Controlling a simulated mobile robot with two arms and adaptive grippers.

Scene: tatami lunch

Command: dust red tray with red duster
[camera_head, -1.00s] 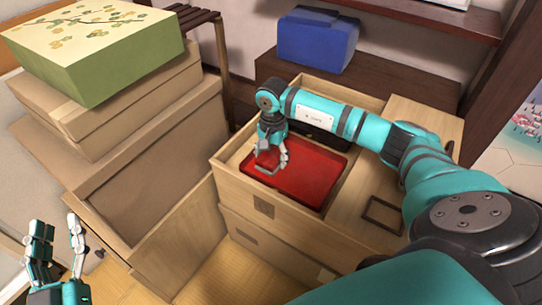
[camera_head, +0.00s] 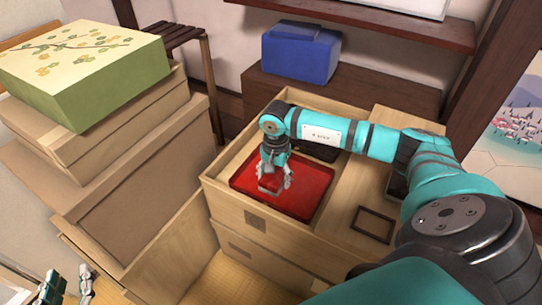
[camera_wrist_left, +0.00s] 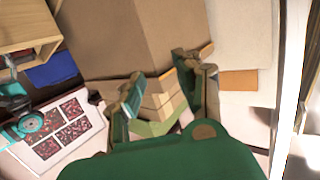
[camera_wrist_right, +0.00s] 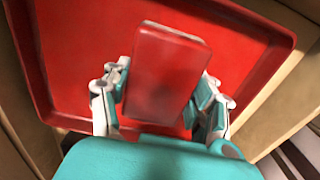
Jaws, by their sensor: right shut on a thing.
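The red tray (camera_head: 308,182) lies flat inside the open top of a light wooden cabinet, and its rim also shows in the right wrist view (camera_wrist_right: 268,22). My right gripper (camera_head: 271,188) is over the tray's near left part. It is shut on the red duster (camera_wrist_right: 168,75), a red block between its fingers in the right wrist view. I cannot tell whether the duster touches the tray. In the head view the duster is mostly hidden by the gripper. My left gripper (camera_head: 68,285) is open and empty at the bottom left, with its fingers apart in the left wrist view (camera_wrist_left: 166,92).
The wooden cabinet's walls (camera_head: 222,200) surround the tray. A small dark square frame (camera_head: 374,224) lies on the cabinet top at right. A blue box (camera_head: 300,52) stands behind. Cardboard boxes (camera_head: 150,150) with a green patterned box (camera_head: 85,70) on top stand at left.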

